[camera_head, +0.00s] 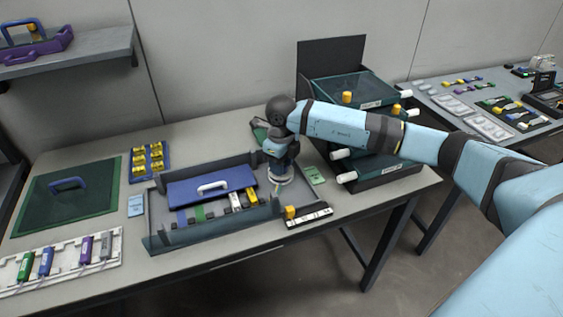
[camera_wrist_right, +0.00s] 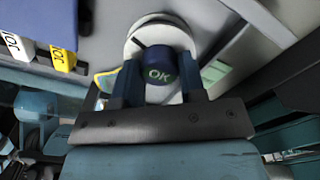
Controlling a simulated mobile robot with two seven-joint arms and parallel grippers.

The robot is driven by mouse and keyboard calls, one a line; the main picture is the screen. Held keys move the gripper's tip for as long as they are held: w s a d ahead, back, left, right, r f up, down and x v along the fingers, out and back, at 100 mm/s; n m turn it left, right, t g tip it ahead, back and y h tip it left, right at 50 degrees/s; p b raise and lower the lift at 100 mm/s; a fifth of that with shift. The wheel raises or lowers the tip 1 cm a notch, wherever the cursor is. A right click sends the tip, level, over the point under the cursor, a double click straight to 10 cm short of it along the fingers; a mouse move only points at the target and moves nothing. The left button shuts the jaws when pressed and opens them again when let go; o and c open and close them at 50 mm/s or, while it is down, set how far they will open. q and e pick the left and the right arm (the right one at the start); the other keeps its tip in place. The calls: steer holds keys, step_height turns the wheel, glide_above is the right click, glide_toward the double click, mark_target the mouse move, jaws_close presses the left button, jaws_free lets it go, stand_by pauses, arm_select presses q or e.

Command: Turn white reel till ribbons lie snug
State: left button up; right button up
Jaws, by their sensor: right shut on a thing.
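The white reel (camera_head: 281,181) is at the right end of the grey tray (camera_head: 160,241); it is partly hidden under my right gripper (camera_head: 280,168). In the right wrist view the reel (camera_wrist_right: 160,31) is a white disc with a round dark blue knob (camera_wrist_right: 160,68) marked OK. My right gripper (camera_wrist_right: 158,88) points down and is shut on this knob, one finger on each side. Coloured strips, one blue (camera_head: 182,217) and one green (camera_head: 200,213), show along the tray's front part. I cannot tell how tight any ribbons lie. My left gripper is not in view.
A black-and-white bar (camera_head: 309,216) lies in front. Dark stacked drawers (camera_head: 375,170) stand close on the right.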

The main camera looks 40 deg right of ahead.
stand_by(0.4)
steer(key=o, duration=0.9)
arm_select(q)
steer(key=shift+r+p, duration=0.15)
steer(key=shift+p, duration=0.4)
arm_select(e)
step_height(320, 180, up, 14)
steer(key=shift+f, duration=0.1)
